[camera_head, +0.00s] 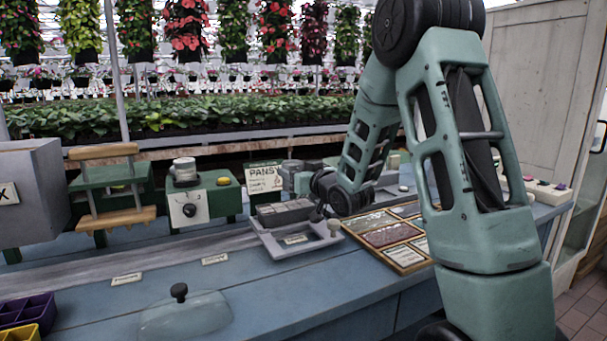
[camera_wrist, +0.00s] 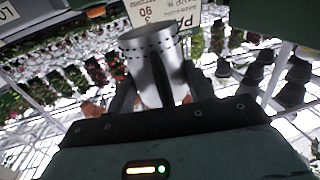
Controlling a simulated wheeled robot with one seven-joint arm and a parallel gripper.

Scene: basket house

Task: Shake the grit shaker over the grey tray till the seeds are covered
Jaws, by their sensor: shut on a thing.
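My gripper (camera_wrist: 160,88) is shut on a metal shaker (camera_wrist: 150,62) with a row of dark holes round its end, seen up close in the wrist view. In the head view my gripper (camera_head: 297,180) is above the back of the grey tray (camera_head: 268,240), partly hidden by my own wrist. The grey tray lies on the blue bench and has a dark grey block of cells (camera_head: 285,212) at its back. I cannot make out seeds or grit in the cells, nor any grit falling.
A wooden frame of seed packets or compartments (camera_head: 405,262) lies right of the tray. A green box with a dial (camera_head: 203,202) and a wooden-handled stand (camera_head: 118,218) are to the left. A glass dome lid (camera_head: 185,315) sits in front. The bench between is mostly clear.

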